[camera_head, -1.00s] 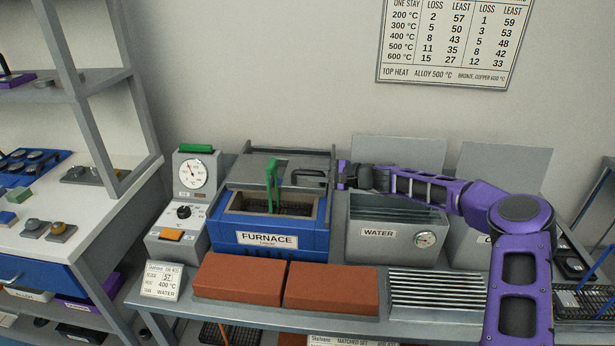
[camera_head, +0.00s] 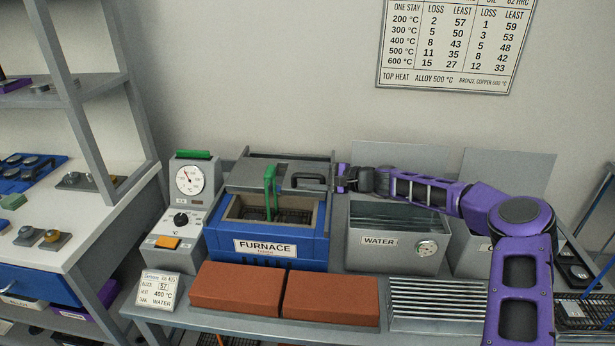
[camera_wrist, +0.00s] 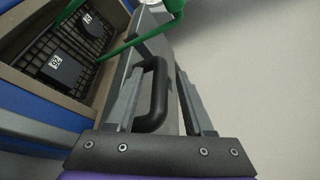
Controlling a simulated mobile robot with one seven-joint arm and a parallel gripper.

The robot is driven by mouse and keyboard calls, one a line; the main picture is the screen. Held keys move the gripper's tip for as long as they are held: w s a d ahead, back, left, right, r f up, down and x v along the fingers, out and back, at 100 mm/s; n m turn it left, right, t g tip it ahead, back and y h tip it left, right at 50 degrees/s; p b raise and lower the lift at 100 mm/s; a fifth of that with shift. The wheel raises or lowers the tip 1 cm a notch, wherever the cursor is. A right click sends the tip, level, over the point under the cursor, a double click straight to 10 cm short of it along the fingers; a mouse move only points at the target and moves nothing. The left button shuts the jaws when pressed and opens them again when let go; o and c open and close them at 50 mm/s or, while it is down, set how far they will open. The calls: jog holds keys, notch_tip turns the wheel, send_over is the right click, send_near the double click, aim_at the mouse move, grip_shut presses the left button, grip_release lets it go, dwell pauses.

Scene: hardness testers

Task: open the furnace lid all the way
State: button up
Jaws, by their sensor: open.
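The blue furnace (camera_head: 312,246) stands on the bench. Its grey lid (camera_head: 252,175) lies behind the chamber opening, which is uncovered and shows a dark wire basket (camera_head: 290,215) inside. A green upright handle (camera_head: 269,186) rises from the basket. The lid's black handle (camera_head: 308,181) is on the lid's right part. My gripper (camera_head: 331,184) is at the right end of that handle. In the wrist view, the open fingers of my gripper (camera_wrist: 158,96) stand on either side of the black handle (camera_wrist: 158,90), with gaps visible. Two dark tagged blocks (camera_wrist: 62,68) lie in the basket.
The control unit with a dial (camera_head: 190,180) stands left of the furnace. The water tank (camera_head: 378,256) stands close on its right, under my arm. Two red bricks (camera_head: 235,287) and a ribbed rack (camera_head: 440,302) line the bench front. The wall is behind.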

jog(key=p+v, duration=0.1)
jog(key=v, duration=1.6)
jog(key=shift+d+r, duration=0.15)
jog(key=shift+d, duration=0.05)
jog(key=shift+s, duration=0.1)
jog(key=shift+c, duration=0.2)
